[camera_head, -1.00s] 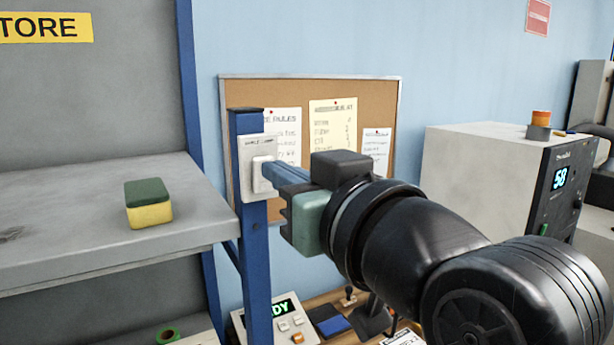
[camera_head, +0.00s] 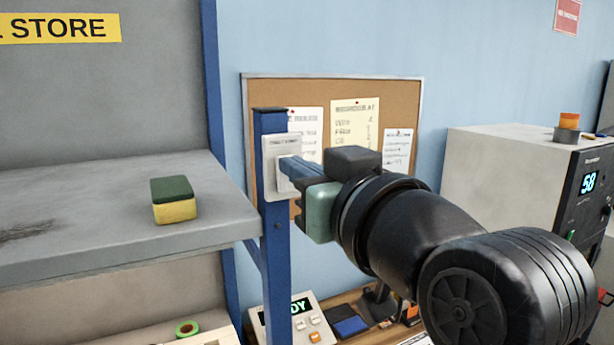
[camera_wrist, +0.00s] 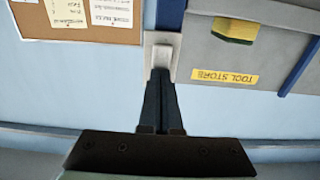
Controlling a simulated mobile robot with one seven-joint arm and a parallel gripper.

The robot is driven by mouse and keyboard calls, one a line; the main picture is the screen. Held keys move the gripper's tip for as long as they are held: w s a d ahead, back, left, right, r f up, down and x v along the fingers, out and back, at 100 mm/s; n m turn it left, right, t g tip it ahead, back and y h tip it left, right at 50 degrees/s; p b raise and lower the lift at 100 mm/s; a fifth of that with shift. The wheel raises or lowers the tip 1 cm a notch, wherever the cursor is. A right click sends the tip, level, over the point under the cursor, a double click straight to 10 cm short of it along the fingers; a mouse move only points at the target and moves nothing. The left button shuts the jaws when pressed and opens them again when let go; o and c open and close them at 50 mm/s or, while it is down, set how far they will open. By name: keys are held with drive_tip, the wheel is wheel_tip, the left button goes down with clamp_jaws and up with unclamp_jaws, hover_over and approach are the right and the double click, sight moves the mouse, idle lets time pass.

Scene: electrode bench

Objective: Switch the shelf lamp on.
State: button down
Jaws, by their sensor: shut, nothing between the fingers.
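A white switch plate (camera_head: 270,152) with a raised rocker is fixed to the blue post at the shelf's right front corner. In the wrist view the plate (camera_wrist: 151,48) lies straight ahead of the fingers. My gripper (camera_head: 285,166) is shut and empty. Its fingertips meet the rocker, which they partly hide; whether they press on it I cannot tell. In the wrist view the closed fingers (camera_wrist: 160,85) point at the rocker's lower part. The lamp itself is not visible, but the space under the grey shelf (camera_head: 90,225) looks lit in a warm beige.
A green and yellow sponge (camera_head: 174,201) lies on the shelf, left of the post. A corkboard (camera_head: 300,90) with papers hangs behind the plate. A boxy instrument (camera_head: 500,165) stands at right. A small console (camera_head: 285,325) sits low behind the post.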

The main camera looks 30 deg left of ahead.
drive_tip(key=v, duration=0.8)
idle(0.5)
drive_tip(key=w+d+r+m+t+h+b, duration=0.2)
drive_tip(key=d+r+m+t+h+b, duration=0.15)
drive_tip(key=d+m+t+h, duration=0.55)
drive_tip(key=s+d+r+m+t+h+b, duration=0.1)
drive_tip(key=s+d+r+t+h+b, duration=0.1)
drive_tip(key=s+t+h, duration=0.3)
drive_tip(key=shift+s+d+t, duration=0.4)
drive_tip(key=shift+d+t, duration=0.15)
drive_tip(key=shift+t, duration=0.65)
